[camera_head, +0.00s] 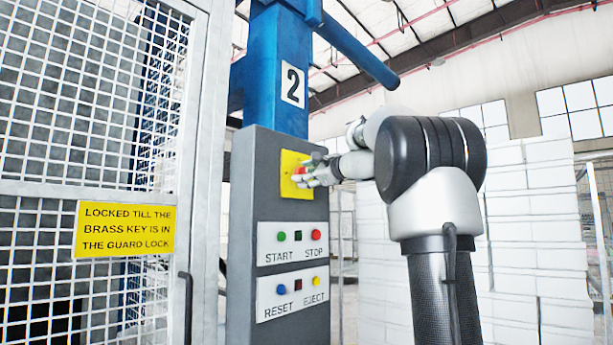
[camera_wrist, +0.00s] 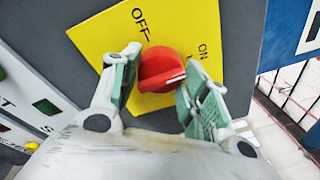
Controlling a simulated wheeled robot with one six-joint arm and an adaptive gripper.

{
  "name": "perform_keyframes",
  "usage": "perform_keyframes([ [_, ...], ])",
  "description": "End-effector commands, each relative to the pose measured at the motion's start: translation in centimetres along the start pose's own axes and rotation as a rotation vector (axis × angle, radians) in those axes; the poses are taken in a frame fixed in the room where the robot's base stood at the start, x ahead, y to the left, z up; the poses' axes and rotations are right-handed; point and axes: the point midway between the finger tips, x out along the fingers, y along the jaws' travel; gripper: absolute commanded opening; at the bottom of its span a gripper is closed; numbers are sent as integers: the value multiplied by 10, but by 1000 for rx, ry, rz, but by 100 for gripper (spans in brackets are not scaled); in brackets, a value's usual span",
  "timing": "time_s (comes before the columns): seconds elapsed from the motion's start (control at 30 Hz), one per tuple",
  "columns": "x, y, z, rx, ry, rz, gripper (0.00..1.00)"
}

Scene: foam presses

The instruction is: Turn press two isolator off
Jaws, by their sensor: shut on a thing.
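The press two isolator is a red rotary knob (camera_wrist: 162,70) on a yellow plate (camera_wrist: 98,38) marked OFF and ON. In the wrist view the knob's raised bar lies crosswise, its right end toward the ON side. My gripper (camera_wrist: 158,62) has one green-padded finger on each side of the knob and is shut on it. In the head view my gripper (camera_head: 308,178) is at the yellow plate (camera_head: 289,160) on the grey control box (camera_head: 270,212), and the fingers partly cover the red knob.
Below the plate are START and STOP buttons (camera_head: 297,243) and RESET and EJECT buttons (camera_head: 292,290). A blue column (camera_head: 270,95) carries the number 2 sign (camera_head: 292,86). A mesh guard (camera_head: 90,110) with a yellow sign (camera_head: 125,229) stands left; white stacked blocks (camera_head: 540,230) are right.

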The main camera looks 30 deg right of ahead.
Motion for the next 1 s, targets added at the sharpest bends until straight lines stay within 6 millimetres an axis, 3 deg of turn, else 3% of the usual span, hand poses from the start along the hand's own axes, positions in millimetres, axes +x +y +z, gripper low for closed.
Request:
perform_keyframes([
  [0.27, 0, 1, -1, -144, -13, -14, 21],
  [1.0, 0, 2, -4, -829, -74, -89, 21],
])
